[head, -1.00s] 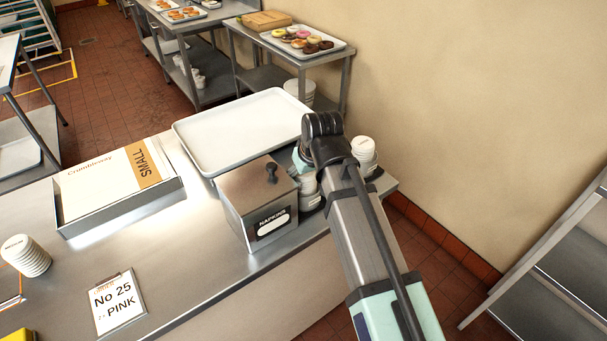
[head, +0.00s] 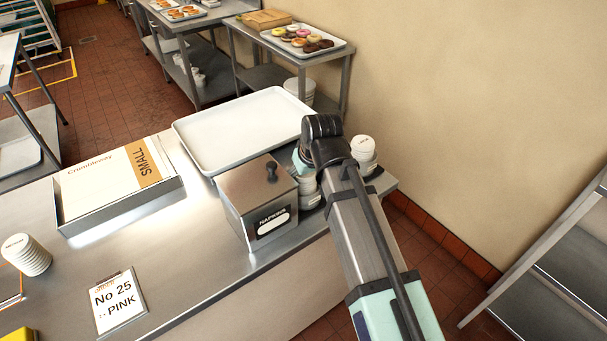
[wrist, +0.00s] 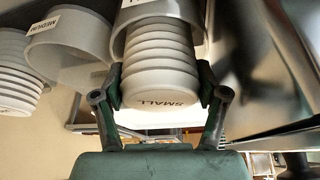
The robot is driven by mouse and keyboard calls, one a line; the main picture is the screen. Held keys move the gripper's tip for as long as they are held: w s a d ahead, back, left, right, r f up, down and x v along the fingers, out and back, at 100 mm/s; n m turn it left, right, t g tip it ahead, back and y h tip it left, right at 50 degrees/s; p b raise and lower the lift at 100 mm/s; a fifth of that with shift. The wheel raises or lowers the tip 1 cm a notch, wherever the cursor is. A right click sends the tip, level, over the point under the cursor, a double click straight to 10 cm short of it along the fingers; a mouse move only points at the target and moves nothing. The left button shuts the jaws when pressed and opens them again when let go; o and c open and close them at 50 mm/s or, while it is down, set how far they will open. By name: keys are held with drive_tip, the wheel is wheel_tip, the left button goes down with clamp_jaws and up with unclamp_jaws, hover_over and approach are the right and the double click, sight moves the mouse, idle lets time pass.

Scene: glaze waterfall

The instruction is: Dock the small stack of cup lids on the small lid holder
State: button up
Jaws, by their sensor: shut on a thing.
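The small stack of white cup lids (wrist: 160,70), marked SMALL on its near face, is between the two fingers of my gripper (wrist: 160,88) in the wrist view. My gripper is shut on its sides. The stack's far end meets the round grey small lid holder (wrist: 128,20) and appears to be inside its rim; how deep it sits cannot be told. In the head view my wrist and arm hide the gripper, and only part of some white lids (head: 309,190) shows beside the napkin box.
A grey holder labelled MEDIUM (wrist: 75,40) stands beside the small one, with another ribbed lid stack (wrist: 15,85) further left. The steel napkin box (head: 255,205) is close to my wrist. A white tray (head: 240,130) lies behind it. Another lid stack (head: 25,255) stands at left.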

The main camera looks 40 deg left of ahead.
drive_tip(key=shift+f, duration=0.25)
drive_tip(key=o, duration=0.9)
drive_tip(key=shift+r, duration=0.1)
drive_tip(key=p+v, duration=0.7)
drive_tip(key=v, duration=0.4)
drive_tip(key=shift+w+d, duration=0.1)
idle(0.4)
